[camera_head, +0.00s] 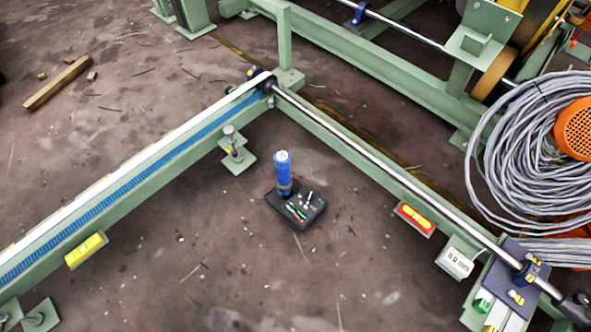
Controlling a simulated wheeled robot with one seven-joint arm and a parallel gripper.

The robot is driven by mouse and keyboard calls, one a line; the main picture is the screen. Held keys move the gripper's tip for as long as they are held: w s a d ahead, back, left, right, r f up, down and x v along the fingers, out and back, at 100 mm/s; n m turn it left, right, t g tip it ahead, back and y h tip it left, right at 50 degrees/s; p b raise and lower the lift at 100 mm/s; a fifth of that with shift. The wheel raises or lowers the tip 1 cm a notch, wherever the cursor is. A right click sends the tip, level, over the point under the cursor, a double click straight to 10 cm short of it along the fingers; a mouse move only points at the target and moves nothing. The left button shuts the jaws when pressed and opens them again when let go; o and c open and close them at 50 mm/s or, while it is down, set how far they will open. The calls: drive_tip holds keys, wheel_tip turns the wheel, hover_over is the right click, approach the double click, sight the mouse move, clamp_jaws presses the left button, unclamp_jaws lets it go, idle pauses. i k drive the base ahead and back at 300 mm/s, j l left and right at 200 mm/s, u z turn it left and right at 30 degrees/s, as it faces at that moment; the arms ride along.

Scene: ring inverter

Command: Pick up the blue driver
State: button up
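The blue driver (283,172) stands upright on a small black base (290,220) in the middle of the camera_head view. Its upper part is bright blue with a lighter top, and its lower part is dark. The base rests on the brown floor, inside the corner of a green frame. My gripper is not in view.
A green rail with a blue strip (130,187) runs along the left. A green beam with a steel shaft (370,165) runs along the right. Coiled grey cable (490,150) lies at far right. Floor below the base (270,290) is mostly clear.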

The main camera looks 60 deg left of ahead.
sight(283, 182)
drive_tip(key=k+l+u, duration=0.15)
drive_tip(key=u, duration=1.35)
